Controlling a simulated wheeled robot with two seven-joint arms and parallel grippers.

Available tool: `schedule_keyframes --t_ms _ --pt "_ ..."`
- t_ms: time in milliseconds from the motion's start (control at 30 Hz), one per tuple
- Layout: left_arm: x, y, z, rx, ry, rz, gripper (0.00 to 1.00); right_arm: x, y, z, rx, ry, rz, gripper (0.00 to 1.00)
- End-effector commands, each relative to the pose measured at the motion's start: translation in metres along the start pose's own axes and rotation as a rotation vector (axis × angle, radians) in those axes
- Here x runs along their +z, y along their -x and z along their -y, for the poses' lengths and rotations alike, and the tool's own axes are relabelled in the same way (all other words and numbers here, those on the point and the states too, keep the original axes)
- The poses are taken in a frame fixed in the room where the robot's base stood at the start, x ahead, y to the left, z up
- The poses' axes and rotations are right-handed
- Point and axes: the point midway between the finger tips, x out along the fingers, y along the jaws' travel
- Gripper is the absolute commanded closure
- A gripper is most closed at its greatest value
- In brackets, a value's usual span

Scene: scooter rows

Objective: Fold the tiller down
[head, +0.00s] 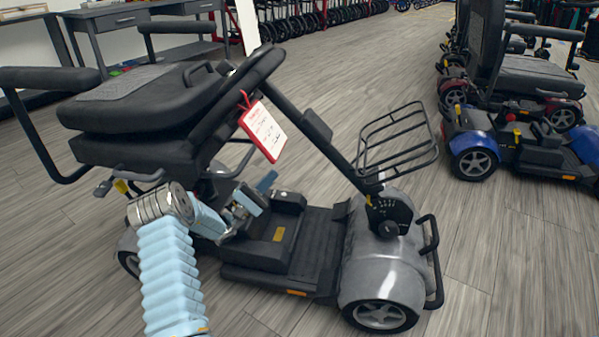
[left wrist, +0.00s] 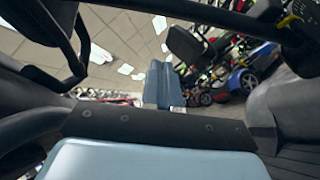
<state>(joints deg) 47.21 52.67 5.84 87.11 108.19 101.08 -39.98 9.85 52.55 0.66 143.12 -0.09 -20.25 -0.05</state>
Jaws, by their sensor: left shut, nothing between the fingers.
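The grey and black scooter stands in the middle of the head view. Its tiller (head: 318,130) rises from the grey front housing and leans far back toward the seat (head: 150,95). The handlebar end lies at the front of the seat; I cannot tell if they touch. A red and white tag (head: 264,130) hangs below it. My left gripper (head: 266,182) is below the tiller, above the scooter's floor and apart from the tiller. Its light blue fingers (left wrist: 163,85) are together and empty in the left wrist view. My right gripper is not visible.
A black wire basket (head: 397,140) sits at the scooter's front. A blue scooter (head: 515,145) and other dark scooters stand at the right. A grey desk (head: 130,22) is at the back left. Wooden floor (head: 350,65) is clear behind the scooter.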

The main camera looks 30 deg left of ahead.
Motion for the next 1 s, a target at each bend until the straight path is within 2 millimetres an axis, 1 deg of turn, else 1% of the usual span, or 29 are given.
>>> schedule_keyframes --t_ms 167,500,600,733,833,1000 --pt "0.002 -0.027 0.0 -0.001 0.003 0.006 1.0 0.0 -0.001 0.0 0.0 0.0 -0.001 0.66" --pt "0.003 -0.1 0.002 -0.003 0.005 0.006 1.0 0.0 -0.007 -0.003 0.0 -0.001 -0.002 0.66" --pt "0.015 -0.111 0.002 -0.005 0.007 0.005 1.0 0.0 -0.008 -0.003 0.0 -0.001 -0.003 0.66" --pt "0.024 -0.12 0.002 -0.004 0.008 0.002 1.0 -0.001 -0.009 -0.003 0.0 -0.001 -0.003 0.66" --pt "0.029 -0.124 0.002 -0.005 0.008 0.002 1.0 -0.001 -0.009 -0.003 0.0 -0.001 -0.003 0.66" --pt "0.03 -0.126 0.002 -0.005 0.007 0.001 1.0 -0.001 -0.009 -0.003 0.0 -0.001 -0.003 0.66"
